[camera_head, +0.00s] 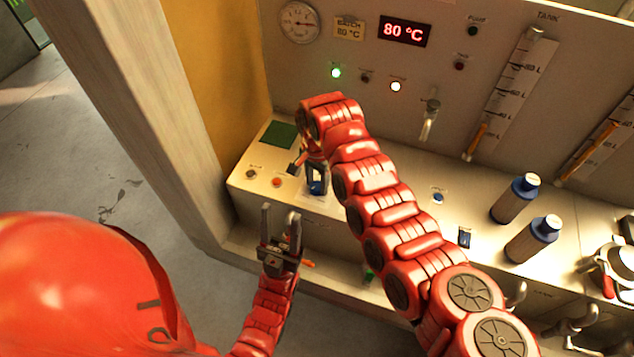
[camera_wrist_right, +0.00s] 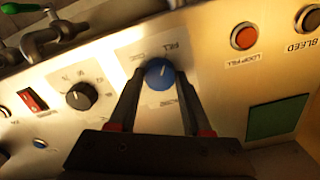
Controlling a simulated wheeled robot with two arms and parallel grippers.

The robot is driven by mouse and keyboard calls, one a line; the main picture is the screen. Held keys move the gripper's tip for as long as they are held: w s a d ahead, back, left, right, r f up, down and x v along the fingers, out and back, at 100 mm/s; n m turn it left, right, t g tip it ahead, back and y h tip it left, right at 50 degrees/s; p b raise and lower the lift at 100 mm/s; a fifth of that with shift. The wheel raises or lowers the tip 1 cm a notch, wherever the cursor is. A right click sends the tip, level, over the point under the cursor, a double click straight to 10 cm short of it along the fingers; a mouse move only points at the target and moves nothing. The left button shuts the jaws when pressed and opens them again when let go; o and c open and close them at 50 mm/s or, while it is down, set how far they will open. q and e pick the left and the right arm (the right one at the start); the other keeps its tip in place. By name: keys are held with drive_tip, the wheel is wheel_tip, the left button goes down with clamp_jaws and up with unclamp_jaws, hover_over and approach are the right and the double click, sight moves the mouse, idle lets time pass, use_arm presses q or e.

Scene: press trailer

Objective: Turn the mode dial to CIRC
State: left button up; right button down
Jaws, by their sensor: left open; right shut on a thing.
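The mode dial is a blue round knob (camera_wrist_right: 158,76) on a pale label plate in the right wrist view. Its white mark points up towards lettering that looks like FILL. Other lettering on the plate is too blurred to read surely. My right gripper (camera_wrist_right: 160,82) has its two dark fingers on either side of the knob, shut on it. In the head view, the blue knob (camera_head: 317,188) shows low between the fingers of my right gripper (camera_head: 318,178), partly hidden by them. My left gripper (camera_head: 280,216) is open and empty, in front of the panel's front edge.
A black knob (camera_wrist_right: 80,96) and a red switch (camera_wrist_right: 33,100) sit beside the dial. An orange button (camera_wrist_right: 244,37) and a green square (camera_wrist_right: 277,118) lie on its other side. Two blue-capped bottles (camera_head: 515,199) stand on the ledge. A display (camera_head: 405,31) reads 80 °C.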

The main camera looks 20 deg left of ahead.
drive_tip(key=n+b, duration=0.2)
drive_tip(key=b, duration=0.1)
drive_tip(key=n+b, duration=0.6)
drive_tip(key=shift+f+b, duration=0.25)
drive_tip(key=shift+b, duration=0.05)
drive_tip(key=n+b, duration=0.2)
drive_tip(key=shift+n, duration=0.3)
drive_tip(key=shift+r+n+b, duration=0.2)
drive_tip(key=shift+n+b, duration=0.6)
drive_tip(key=shift+n, duration=0.6)
drive_tip(key=shift+c, duration=1.7)
unclamp_jaws()
